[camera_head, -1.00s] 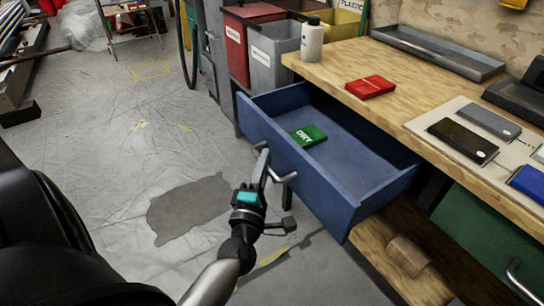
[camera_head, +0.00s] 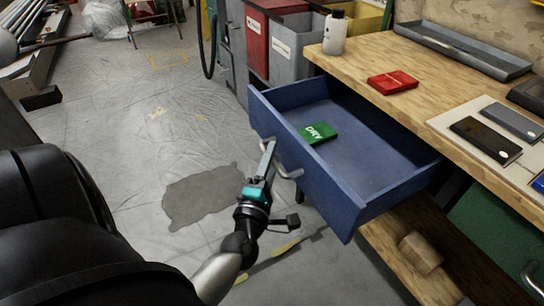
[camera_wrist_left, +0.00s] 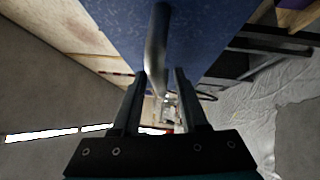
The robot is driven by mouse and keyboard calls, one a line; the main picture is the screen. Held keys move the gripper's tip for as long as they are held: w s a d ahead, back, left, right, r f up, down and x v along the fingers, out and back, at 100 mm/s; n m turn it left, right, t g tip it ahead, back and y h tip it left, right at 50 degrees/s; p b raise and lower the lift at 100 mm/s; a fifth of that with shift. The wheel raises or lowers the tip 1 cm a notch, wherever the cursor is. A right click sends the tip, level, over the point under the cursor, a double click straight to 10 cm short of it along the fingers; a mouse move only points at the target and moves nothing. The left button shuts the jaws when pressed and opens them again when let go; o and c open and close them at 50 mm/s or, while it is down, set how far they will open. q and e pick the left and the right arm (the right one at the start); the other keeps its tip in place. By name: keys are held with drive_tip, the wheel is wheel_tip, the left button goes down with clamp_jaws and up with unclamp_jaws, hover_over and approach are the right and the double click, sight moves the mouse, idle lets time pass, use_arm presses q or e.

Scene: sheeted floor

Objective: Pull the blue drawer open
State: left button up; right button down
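The blue drawer (camera_head: 340,200) stands well out from under the wooden workbench, with a green box marked DRY (camera_head: 318,133) lying inside. Its grey bar handle (camera_head: 290,174) is on the drawer's front. My left gripper (camera_head: 268,150) is at the handle's left part, against the drawer front. In the left wrist view, the handle (camera_wrist_left: 157,45) runs down toward the gap between the fingers (camera_wrist_left: 158,85), which stand apart. Whether a finger touches the bar I cannot tell. My right gripper is not in view.
On the workbench (camera_head: 375,58) are a white bottle (camera_head: 335,34), a red box (camera_head: 392,82) and a grey tray (camera_head: 465,50). A green drawer (camera_head: 500,225) is at the lower right, beside a low wooden shelf (camera_head: 395,245). Bins stand behind. The floor (camera_head: 110,140) left of the drawer is mostly clear.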

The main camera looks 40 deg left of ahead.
use_arm(q)
drive_tip(key=shift+s+d+f, duration=0.1)
drive_tip(key=shift+s+d, duration=0.1)
drive_tip(key=shift+s, duration=0.25)
drive_tip(key=p+v, duration=0.2)
drive_tip(key=v, duration=1.2)
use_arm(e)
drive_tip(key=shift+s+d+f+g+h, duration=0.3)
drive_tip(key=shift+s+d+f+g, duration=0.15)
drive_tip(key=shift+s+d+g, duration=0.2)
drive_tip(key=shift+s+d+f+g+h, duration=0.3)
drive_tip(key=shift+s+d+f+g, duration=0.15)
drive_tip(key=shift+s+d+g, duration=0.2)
use_arm(q)
drive_tip(key=shift+s+d, duration=0.1)
drive_tip(key=shift+s, duration=0.05)
